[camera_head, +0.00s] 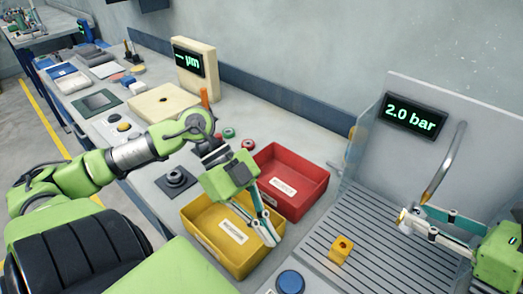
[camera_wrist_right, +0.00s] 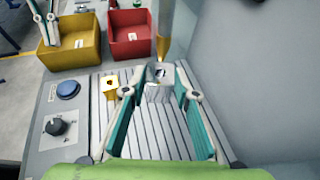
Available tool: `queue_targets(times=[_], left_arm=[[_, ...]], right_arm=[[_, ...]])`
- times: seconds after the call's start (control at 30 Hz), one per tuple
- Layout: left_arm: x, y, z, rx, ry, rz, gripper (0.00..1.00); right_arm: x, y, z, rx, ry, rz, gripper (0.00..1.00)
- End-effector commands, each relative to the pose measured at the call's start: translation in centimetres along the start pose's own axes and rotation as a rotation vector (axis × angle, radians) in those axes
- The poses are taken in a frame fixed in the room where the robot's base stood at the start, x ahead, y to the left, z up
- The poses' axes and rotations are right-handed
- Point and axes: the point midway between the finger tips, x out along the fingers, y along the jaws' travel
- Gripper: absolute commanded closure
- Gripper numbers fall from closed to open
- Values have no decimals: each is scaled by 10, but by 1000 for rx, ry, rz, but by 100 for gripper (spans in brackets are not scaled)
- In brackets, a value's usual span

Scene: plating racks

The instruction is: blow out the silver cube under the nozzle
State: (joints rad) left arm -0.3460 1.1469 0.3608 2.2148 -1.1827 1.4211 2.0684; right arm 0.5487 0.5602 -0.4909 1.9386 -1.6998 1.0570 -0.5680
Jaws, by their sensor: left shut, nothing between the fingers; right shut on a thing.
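The silver cube (camera_wrist_right: 158,91) sits between the fingertips of my right gripper (camera_wrist_right: 157,92), directly below the brass nozzle (camera_wrist_right: 164,40) in the right wrist view. A dark hole shows on the cube's upper face. In the head view my right gripper (camera_head: 408,222) reaches in from the right with its fingertips under the curved nozzle pipe (camera_head: 444,170), and the cube is small and partly hidden there. My left gripper (camera_head: 270,238) is shut and empty, pointing down over the yellow bin (camera_head: 207,243). Whether the nozzle touches the cube cannot be told.
A gold cube (camera_head: 341,250) with a hole rests on the slatted grate (camera_head: 375,263). A blue button (camera_head: 290,283) is on the grate's left side. A red bin (camera_head: 291,180) stands behind the yellow bin. A display (camera_head: 415,116) on the back panel reads 2.0 bar.

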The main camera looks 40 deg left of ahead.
Motion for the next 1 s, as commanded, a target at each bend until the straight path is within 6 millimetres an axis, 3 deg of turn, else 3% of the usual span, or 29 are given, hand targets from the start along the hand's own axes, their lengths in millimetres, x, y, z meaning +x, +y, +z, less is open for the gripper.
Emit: queue_targets(times=[0.3, 0.67, 1.0], left_arm=[[-22, 0, 0, 0, 1, 0, 100], [-23, 0, 0, 0, 1, 0, 100], [-22, 0, 0, 0, 1, 0, 100]], right_arm=[[0, 0, 2, -1, -4, -1, 100], [-1, 1, 2, -1, -3, -1, 100], [-6, 24, -4, -1, -3, -1, 100]])
